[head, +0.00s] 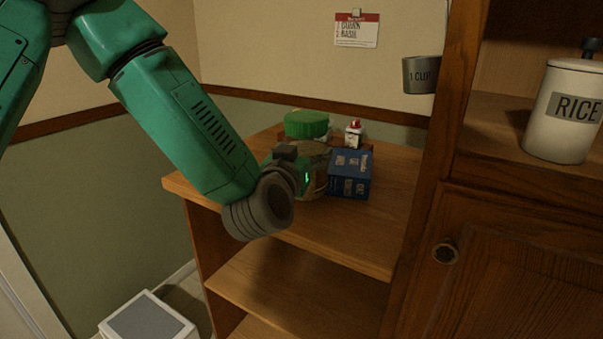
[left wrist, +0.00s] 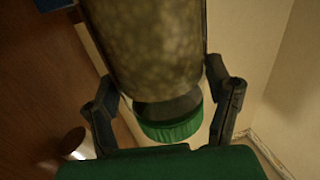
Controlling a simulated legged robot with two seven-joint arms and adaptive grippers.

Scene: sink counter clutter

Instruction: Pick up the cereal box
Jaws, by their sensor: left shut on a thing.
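A blue box (head: 350,174) with pale printed marks stands on the wooden counter; I take it as the cereal box, but its print is too small to read. A blue edge (left wrist: 54,4) shows in the left wrist view's top left corner. My left gripper (head: 300,172) is just left of the box, shut on a round jar (head: 317,180) with a grainy brown look. In the left wrist view the jar (left wrist: 150,45) fills the room between the fingers. Whether it touches the counter is hidden. My right gripper is not in view.
A green-lidded container (head: 306,124) and a small red-capped bottle (head: 353,133) stand close behind the jar and box. A tall wooden cabinet (head: 432,170) bounds the right, with a hanging cup (head: 421,75). The counter's front right is clear.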

